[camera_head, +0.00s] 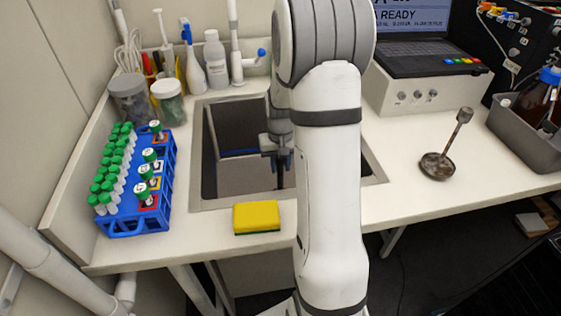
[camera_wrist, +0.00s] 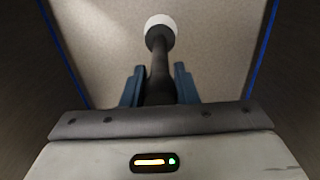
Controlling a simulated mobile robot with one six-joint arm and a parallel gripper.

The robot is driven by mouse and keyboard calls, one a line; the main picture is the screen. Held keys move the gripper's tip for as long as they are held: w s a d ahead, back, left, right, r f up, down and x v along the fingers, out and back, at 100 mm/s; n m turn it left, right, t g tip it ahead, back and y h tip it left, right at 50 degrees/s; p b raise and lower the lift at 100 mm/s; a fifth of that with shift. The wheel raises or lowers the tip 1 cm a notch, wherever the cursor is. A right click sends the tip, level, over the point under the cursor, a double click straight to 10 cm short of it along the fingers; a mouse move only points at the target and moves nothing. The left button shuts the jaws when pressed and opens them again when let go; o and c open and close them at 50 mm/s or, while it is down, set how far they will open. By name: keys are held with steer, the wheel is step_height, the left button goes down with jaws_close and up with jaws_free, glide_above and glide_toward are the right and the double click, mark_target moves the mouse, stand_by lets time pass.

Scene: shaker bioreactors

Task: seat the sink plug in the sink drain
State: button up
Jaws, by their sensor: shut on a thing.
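My gripper (camera_head: 279,163) points down into the open sink (camera_head: 215,203), partly hidden behind my arm. In the wrist view its two blue fingertips (camera_wrist: 159,86) are shut on the dark stem of what looks like the sink plug (camera_wrist: 158,70). A pale round shape shows at the far end of the stem; I cannot tell whether it belongs to the plug or to something beyond it. The plug cannot be made out in the head view. I cannot make out the drain in either view.
A yellow sponge (camera_head: 257,216) lies at the sink's front edge. A blue tube rack (camera_head: 128,222) stands left, jars and bottles (camera_head: 216,60) behind. Right are a rusty round-based rod (camera_head: 437,166), a laptop (camera_head: 430,62) and a grey bin (camera_head: 522,133). The counter's front right is clear.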

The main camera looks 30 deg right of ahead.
mark_target(280, 175)
steer(key=shift+s+f+b, duration=0.1)
steer(key=shift+f+b, duration=0.45)
steer(key=shift+f, duration=0.5)
steer(key=shift+a+f+b, duration=0.1)
steer(key=shift+f+b, duration=0.75)
steer(key=shift+f, duration=0.35)
stand_by(1.1)
steer(key=o, duration=1.1)
steer(key=shift+r+p, duration=0.4)
steer(key=shift+r, duration=3.55)
